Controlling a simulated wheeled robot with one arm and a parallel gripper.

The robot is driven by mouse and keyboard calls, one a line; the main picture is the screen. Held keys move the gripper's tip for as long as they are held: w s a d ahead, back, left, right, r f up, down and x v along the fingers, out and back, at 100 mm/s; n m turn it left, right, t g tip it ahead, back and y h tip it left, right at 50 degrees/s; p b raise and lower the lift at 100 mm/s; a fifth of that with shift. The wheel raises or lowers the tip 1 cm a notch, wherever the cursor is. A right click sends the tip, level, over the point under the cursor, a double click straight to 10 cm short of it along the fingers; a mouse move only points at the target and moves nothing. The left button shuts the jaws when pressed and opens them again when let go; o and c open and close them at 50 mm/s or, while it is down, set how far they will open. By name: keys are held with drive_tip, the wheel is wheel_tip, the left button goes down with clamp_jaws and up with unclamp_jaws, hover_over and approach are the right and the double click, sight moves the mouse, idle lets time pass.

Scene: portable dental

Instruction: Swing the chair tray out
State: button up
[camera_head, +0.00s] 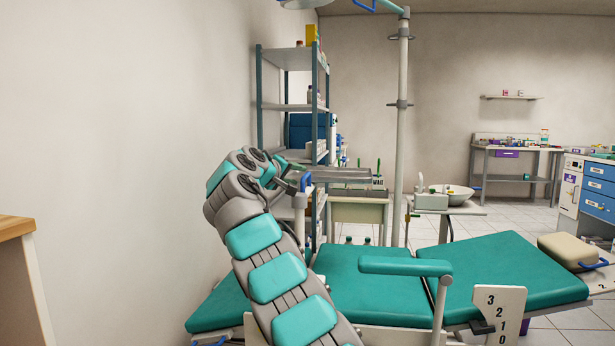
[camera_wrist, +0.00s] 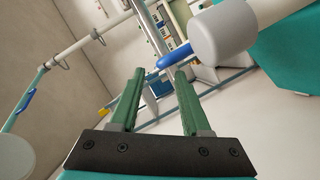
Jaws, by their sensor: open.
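The chair tray (camera_head: 345,174) is a flat grey metal tray beyond my arm in the head view, level and partly hidden by my wrist. A short blue handle (camera_head: 305,182) shows near its left end. In the wrist view a blue handle (camera_wrist: 174,56) sticks out from a pale grey round cap (camera_wrist: 222,32) on an arm. My gripper (camera_wrist: 157,72) is open, its two green fingers apart. The blue handle lies just past the fingertips, toward the right finger. Nothing is visible between the fingers, and I cannot tell whether they touch the handle.
The teal dental chair (camera_head: 380,285) with its armrest (camera_head: 405,266) fills the space below and right of my arm. A tall lamp pole (camera_head: 399,130) stands behind the tray. A shelf rack (camera_head: 285,106) stands at the wall. A wooden-topped cabinet (camera_head: 15,228) is at left.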

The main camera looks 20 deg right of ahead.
sight(306, 177)
drive_tip(key=shift+p+x, duration=1.2)
drive_tip(key=shift+x, duration=1.95)
drive_tip(key=shift+f, duration=0.1)
clamp_jaws()
